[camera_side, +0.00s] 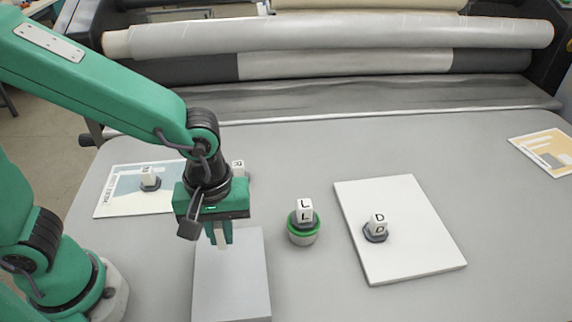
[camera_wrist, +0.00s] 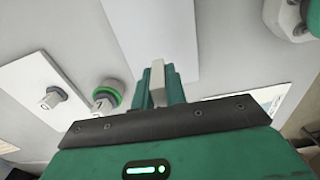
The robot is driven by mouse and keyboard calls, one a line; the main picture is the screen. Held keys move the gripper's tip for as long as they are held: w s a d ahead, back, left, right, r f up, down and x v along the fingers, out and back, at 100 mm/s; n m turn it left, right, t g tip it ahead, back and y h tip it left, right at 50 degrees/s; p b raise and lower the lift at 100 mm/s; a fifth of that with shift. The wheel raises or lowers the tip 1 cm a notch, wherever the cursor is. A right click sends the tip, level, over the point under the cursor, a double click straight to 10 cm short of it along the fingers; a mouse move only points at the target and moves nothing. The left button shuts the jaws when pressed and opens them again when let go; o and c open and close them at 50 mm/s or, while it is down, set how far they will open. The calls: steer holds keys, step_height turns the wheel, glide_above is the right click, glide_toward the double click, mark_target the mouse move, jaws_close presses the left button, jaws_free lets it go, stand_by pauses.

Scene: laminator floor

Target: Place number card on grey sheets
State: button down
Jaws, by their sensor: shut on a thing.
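My gripper (camera_side: 222,240) points down over the far part of the grey sheets (camera_side: 232,285), a pale grey rectangular stack. It is shut on a small pale piece, the number card (camera_side: 221,237), whose marking I cannot read. In the wrist view the number card (camera_wrist: 158,82) stands between the green fingers (camera_wrist: 160,88), with the grey sheets (camera_wrist: 140,25) beyond it. I cannot tell whether the card touches the sheets.
A green-ringed round piece (camera_side: 303,235) with an L block stands right of the sheets. A white board (camera_side: 420,250) farther right bears a D block (camera_side: 377,224). A poster (camera_side: 120,200) with lettered blocks lies left. Rollers (camera_side: 340,35) span the back. Another card (camera_side: 548,152) lies far right.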

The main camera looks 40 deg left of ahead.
steer(key=shift+s+d, duration=0.55)
steer(key=shift+d, duration=0.15)
glide_above(230, 276)
steer(key=shift+f, duration=1.85)
steer(key=shift+f, duration=1.95)
steer(key=shift+f, duration=0.15)
steer(key=c, duration=1.4)
jaws_free()
steer(key=shift+c, duration=0.2)
step_height(230, 276, up, 12)
